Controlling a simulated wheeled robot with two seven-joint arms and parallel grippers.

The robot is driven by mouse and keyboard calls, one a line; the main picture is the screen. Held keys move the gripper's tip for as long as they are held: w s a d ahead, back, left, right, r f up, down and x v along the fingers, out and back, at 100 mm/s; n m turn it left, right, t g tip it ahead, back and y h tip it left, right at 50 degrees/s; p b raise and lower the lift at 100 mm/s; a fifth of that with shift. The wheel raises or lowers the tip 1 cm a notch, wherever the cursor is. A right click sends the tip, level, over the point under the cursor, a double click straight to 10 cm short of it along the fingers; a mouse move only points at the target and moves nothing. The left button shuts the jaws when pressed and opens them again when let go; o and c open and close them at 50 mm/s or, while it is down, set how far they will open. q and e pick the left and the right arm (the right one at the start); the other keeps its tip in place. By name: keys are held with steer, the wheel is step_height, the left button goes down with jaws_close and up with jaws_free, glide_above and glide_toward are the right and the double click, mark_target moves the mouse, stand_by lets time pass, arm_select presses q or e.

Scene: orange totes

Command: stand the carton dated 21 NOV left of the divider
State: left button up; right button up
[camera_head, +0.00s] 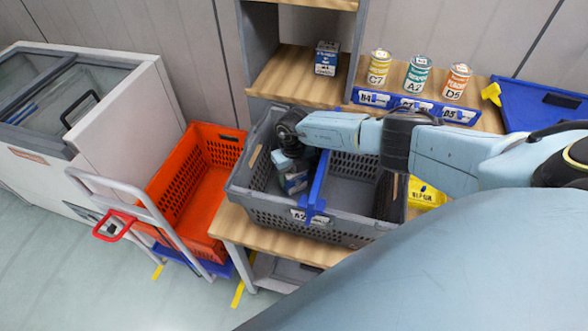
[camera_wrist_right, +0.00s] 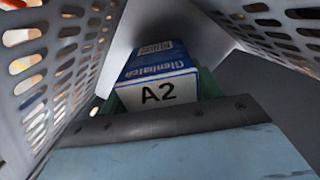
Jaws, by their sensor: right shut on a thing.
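A blue and white carton (camera_head: 295,182) is in the left compartment of the grey tote (camera_head: 262,208), left of the blue divider (camera_head: 319,183). My right gripper (camera_head: 287,165) reaches down into that compartment and is shut on the carton. In the right wrist view the carton (camera_wrist_right: 158,75) sits between the green fingertips, with a label reading A2. No date is legible on it. I cannot tell whether its base touches the tote floor. Another blue and white carton (camera_head: 326,58) stands on the wooden shelf at the back. My left gripper is not in view.
Three cans, yellow (camera_head: 379,68), teal (camera_head: 417,74) and orange (camera_head: 456,81), stand behind the tote. The tote's right compartment (camera_head: 352,188) looks empty. An orange crate (camera_head: 187,190) is on a trolley at the left. A blue bin (camera_head: 545,105) is at the right.

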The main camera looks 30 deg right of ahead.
steer(key=shift+f, duration=0.75)
steer(key=shift+f, duration=0.15)
steer(key=o, duration=1.3)
steer(key=shift+c, duration=0.2)
steer(key=shift+r, duration=0.2)
step_height(320, 180, up, 12)
steer(key=shift+f+p, duration=0.1)
steer(key=shift+p, duration=1)
